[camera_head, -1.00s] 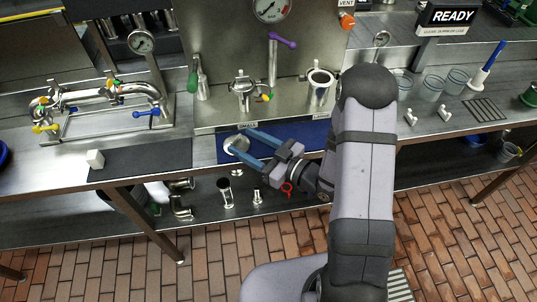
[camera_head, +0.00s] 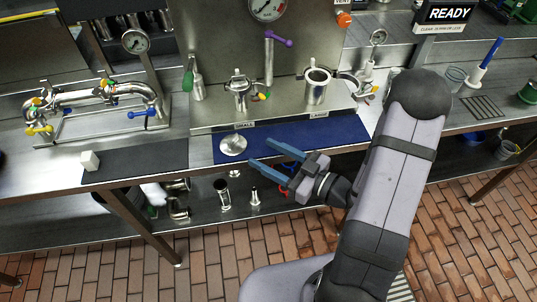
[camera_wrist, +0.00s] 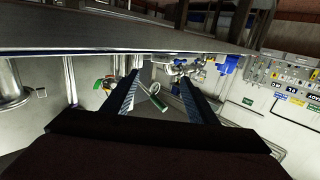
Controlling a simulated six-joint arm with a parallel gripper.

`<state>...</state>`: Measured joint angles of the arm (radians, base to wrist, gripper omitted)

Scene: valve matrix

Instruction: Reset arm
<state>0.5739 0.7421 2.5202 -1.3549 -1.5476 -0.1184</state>
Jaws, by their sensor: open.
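My gripper (camera_head: 276,158) is open and empty, with its two blue fingers apart and pointing left over the front part of the blue mat (camera_head: 335,131). In the wrist view my gripper (camera_wrist: 158,85) also shows nothing between its fingers. A round silver disc (camera_head: 233,145) lies on the left end of the mat, left of the fingertips and apart from them.
Behind the mat, a small steel fitting (camera_head: 239,94) and a larger open steel cylinder (camera_head: 316,88) stand on a steel ledge. A pipe assembly with coloured handles (camera_head: 95,98) and a white cube (camera_head: 89,160) are at the left.

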